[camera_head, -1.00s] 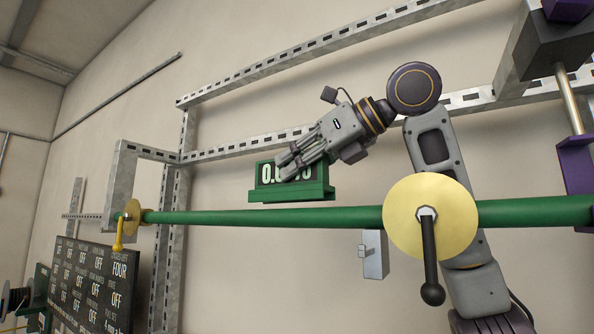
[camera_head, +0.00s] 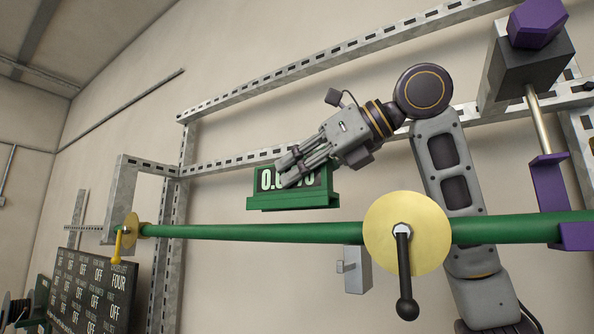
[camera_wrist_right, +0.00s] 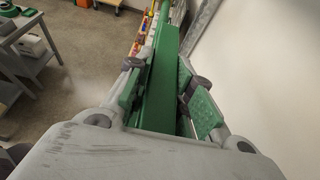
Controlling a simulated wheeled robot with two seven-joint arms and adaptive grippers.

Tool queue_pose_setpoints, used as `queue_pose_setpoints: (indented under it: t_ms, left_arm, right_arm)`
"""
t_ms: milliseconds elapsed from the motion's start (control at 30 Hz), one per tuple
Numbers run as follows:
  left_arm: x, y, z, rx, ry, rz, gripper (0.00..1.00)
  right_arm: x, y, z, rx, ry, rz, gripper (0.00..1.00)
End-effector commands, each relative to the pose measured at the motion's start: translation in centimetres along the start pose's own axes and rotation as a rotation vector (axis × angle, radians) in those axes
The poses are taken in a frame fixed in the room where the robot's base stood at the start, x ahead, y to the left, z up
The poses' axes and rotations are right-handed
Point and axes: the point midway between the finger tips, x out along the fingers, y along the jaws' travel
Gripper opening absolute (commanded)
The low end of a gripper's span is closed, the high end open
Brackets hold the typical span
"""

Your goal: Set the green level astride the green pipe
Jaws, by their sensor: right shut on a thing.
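The green level (camera_head: 294,201) has a dark display with white digits, partly covered by the fingers. My right gripper (camera_head: 290,168) is shut on it and holds it above the green pipe (camera_head: 240,232), with a thin gap showing between them in the head view. The pipe runs across the view through two brass discs. In the right wrist view the level (camera_wrist_right: 158,92) lies between the two fingers (camera_wrist_right: 160,88). My left gripper is not in view.
A brass disc with a black lever (camera_head: 404,235) sits on the pipe at the right, near my right arm. A purple clamp (camera_head: 555,200) stands farther right. A dark sign board (camera_head: 95,290) is at lower left. Slotted grey rails (camera_head: 300,75) line the wall behind.

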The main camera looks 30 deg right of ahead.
Motion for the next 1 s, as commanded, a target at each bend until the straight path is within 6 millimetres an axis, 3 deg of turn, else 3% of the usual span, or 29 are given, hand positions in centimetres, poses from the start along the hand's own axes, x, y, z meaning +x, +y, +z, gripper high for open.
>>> queue_pose_setpoints:
  t_ms: [1000]
  left_arm:
    - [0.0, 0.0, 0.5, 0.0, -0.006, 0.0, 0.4]
  right_arm:
    - [1.3, -0.1, -3.0, 0.002, 0.0, 0.0, 0.0]
